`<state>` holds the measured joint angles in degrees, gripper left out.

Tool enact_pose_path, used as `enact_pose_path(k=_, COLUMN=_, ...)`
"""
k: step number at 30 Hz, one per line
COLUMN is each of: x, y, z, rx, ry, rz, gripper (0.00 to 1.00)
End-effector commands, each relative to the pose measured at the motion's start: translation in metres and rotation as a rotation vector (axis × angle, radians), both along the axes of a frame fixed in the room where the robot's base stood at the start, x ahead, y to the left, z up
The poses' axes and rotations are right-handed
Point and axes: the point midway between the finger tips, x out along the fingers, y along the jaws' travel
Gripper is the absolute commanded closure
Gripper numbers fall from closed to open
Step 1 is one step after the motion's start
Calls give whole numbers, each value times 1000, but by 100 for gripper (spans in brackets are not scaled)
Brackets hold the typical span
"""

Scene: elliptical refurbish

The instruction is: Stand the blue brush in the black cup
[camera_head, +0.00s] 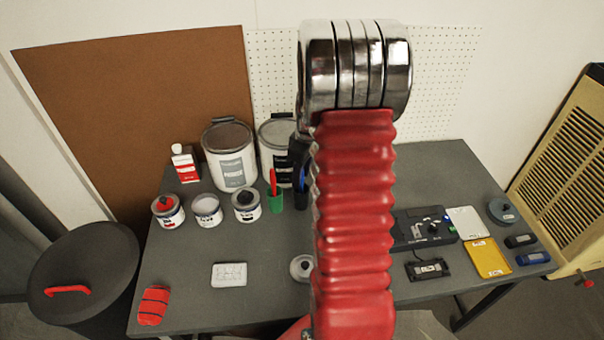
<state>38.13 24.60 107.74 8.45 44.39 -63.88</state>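The black cup (300,201) stands at the back middle of the grey table, just left of my arm and partly covered by it. A strip of the blue brush (303,180) shows directly above the cup, upright or nearly so. I cannot tell whether its lower end is inside the cup. A dark part that looks like my gripper (300,158) shows around the brush's top, beside the arm's edge. Most of it is hidden behind my red arm, so its fingers cannot be made out.
A green cup (275,203) holding a red brush (273,181) stands close left of the black cup. Paint cans (229,165) and small tins (207,211) stand farther left. A black device (423,229) and a yellow pad (489,259) lie right.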

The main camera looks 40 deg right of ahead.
Motion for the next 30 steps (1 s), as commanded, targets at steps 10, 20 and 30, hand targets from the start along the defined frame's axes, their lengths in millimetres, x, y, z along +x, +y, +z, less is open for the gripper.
enact_pose_path(k=10, x=-3, y=-2, z=27, rx=-2, ry=-3, rz=0, gripper=64)
enact_pose_path(k=20, x=-9, y=-4, z=84, rx=-3, ry=-3, rz=0, gripper=64)
enact_pose_path(k=30, x=-16, y=-6, z=131, rx=-1, ry=0, rz=-1, gripper=64)
